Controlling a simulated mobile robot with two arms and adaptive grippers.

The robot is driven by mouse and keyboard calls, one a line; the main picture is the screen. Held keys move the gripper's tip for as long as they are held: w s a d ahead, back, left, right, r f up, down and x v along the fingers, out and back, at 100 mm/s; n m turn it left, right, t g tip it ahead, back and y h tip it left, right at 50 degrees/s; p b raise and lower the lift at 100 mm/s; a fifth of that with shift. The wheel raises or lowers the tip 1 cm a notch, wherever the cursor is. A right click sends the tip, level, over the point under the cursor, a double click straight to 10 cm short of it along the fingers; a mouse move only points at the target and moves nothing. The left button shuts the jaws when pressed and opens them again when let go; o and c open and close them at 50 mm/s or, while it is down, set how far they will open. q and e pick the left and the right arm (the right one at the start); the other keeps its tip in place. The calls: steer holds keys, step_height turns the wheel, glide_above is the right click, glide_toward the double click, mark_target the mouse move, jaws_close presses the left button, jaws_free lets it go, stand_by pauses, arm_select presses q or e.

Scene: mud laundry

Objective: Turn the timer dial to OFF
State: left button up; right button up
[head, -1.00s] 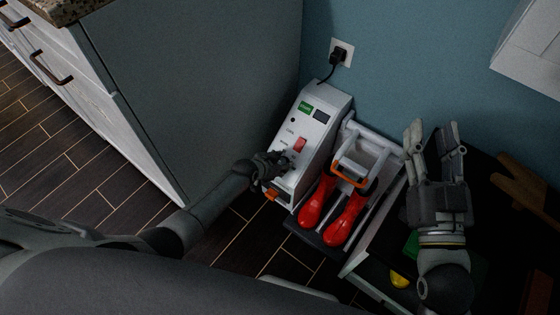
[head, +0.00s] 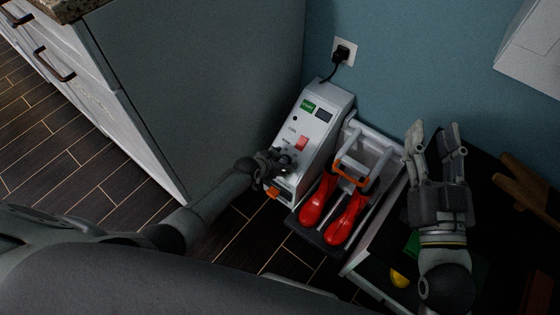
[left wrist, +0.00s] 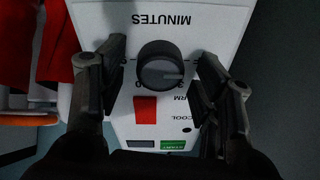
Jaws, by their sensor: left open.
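The timer dial (left wrist: 161,66) is a round dark knob below the MINUTES label in the left wrist view, with a pale pointer mark toward the right. It sits on the white face of the dryer unit (head: 317,124). My left gripper (left wrist: 160,88) is open, its two fingers on either side of the dial with gaps between. In the head view my left gripper (head: 284,163) is at the unit's lower front and largely hides the dial. My right gripper (head: 435,139) has its fingers apart and is empty, to the right of the unit.
A red switch (left wrist: 146,109) and a green label (left wrist: 174,145) are on the panel. Red shoe-shaped parts (head: 347,220) stand beside the unit. A black plug (head: 341,52) is in the wall socket. A grey cabinet side (head: 200,90) stands to the left.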

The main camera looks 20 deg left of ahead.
arm_select(q)
steer(key=shift+s, duration=0.1)
steer(key=v, duration=1.1)
steer(key=shift+s+r, duration=0.25)
steer(key=shift+r, duration=0.05)
stand_by(0.3)
